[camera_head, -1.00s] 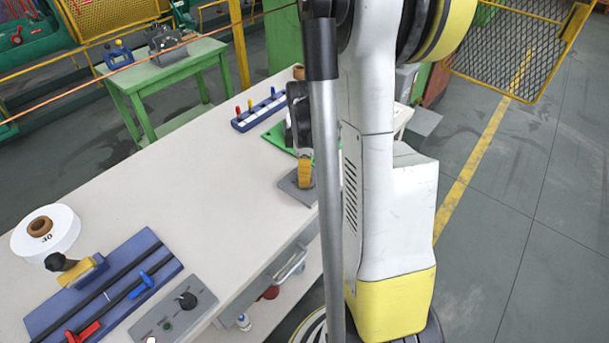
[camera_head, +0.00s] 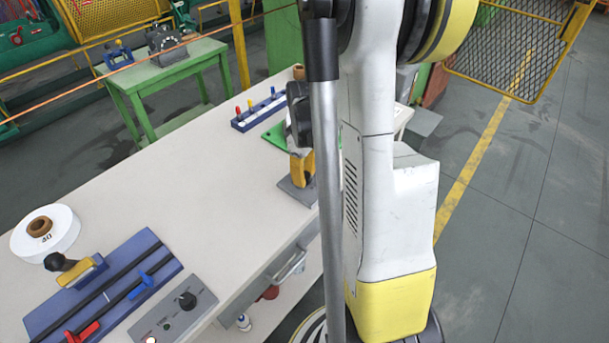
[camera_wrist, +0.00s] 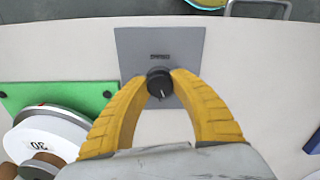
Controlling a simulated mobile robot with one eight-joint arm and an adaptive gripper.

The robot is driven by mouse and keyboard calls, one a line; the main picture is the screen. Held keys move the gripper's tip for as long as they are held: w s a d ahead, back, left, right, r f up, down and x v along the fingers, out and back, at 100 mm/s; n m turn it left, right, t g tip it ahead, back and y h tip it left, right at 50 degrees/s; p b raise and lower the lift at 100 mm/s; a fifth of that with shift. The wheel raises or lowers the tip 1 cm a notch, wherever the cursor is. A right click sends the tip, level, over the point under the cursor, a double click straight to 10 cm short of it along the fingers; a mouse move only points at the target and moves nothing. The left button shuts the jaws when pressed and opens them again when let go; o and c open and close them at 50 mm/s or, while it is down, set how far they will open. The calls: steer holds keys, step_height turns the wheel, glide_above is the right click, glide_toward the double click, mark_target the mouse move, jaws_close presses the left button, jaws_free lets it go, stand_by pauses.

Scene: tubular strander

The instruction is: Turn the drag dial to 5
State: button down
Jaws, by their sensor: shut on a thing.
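My gripper shows in the wrist view (camera_wrist: 159,85), its two yellow fingers shut on the drag dial (camera_wrist: 160,82). The dial is a small black knob with a pale pointer line, on a grey plate (camera_wrist: 138,45) with a small dark label above the knob. The pointer is aimed downward in that view; I cannot read any scale numbers. In the head view my gripper (camera_head: 300,180) is over the grey plate (camera_head: 297,194) at the bench's right edge, and the dial is hidden there by the fingers.
In the wrist view, a green board (camera_wrist: 70,96) and a white spool (camera_wrist: 45,140) marked 30 lie left of the plate. In the head view, a blue slide fixture (camera_head: 115,280), a control box (camera_head: 175,315) and another spool (camera_head: 45,250) stand at the left. The bench middle is clear.

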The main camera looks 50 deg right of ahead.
steer(key=m, duration=0.5)
steer(key=shift+m, duration=0.3)
steer(key=m, duration=1.2)
steer(key=shift+m, duration=0.3)
steer(key=m, duration=0.5)
steer(key=shift+m, duration=0.3)
steer(key=c, duration=1)
jaws_free()
steer(key=shift+c, duration=0.2)
